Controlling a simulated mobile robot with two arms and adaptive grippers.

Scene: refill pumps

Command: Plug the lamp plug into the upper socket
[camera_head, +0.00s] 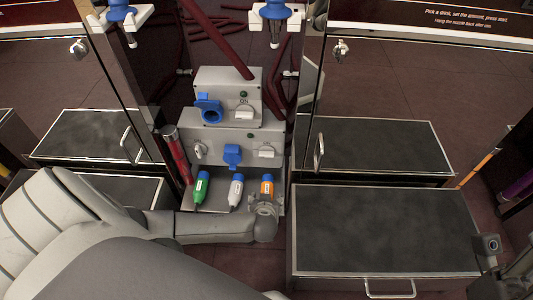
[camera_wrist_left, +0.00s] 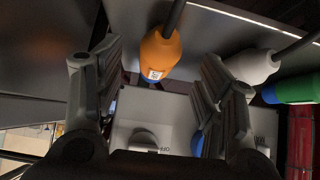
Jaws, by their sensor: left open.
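Three plugs with blue ends lie side by side below the socket boxes: green (camera_head: 201,188), white (camera_head: 235,190) and orange (camera_head: 267,186). Their labels are too small to read, so I cannot tell which is the lamp plug. The upper socket (camera_head: 209,112) is blue with its cover raised; the lower blue socket (camera_head: 232,155) looks covered. My left gripper (camera_head: 265,203) is at the orange plug. In the left wrist view its open fingers (camera_wrist_left: 165,95) stand either side of the orange plug (camera_wrist_left: 160,52), apart from it. My right arm's end (camera_head: 490,243) shows partly at the right edge.
The upper box (camera_head: 222,78) has a switch marked ON beside its socket. A red cylinder (camera_head: 176,152) stands left of the plugs. A dark-topped drawer unit (camera_head: 380,225) lies to the right.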

